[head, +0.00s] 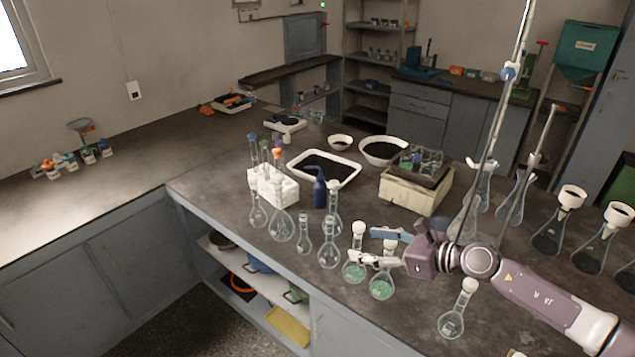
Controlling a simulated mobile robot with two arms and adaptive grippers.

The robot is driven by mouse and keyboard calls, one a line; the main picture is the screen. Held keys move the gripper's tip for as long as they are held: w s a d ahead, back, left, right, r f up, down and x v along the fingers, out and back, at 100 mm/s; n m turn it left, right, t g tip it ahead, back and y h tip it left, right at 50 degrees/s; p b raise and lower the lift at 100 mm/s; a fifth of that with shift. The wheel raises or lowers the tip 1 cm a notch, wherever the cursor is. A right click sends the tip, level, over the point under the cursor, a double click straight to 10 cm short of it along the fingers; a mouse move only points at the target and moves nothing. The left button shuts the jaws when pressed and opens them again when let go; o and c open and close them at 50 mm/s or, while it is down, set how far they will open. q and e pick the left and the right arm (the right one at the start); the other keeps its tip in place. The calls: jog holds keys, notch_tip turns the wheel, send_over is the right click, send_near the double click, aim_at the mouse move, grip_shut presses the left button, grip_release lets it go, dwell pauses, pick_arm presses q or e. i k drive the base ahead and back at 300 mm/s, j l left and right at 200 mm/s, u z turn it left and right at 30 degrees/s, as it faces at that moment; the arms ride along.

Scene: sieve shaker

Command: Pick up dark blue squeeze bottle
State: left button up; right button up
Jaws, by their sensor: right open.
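The dark blue squeeze bottle (319,190) stands upright on the dark bench, in front of the white tray, with its bent spout pointing left. A clear flask stands close at its front right and partly overlaps it. My right gripper (360,246) comes in from the right, its fingers pointing left. It is open, to the right of the bottle and nearer the front, above and among the stoppered flasks. It is apart from the bottle and holds nothing that I can see. My left gripper is not in view.
Several clear flasks (281,225) stand along the bench front, left of my right gripper. Two flasks with green contents (381,287) are right by its fingers.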

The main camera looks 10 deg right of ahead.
aim_at(320, 185)
jog(key=i, duration=1.55)
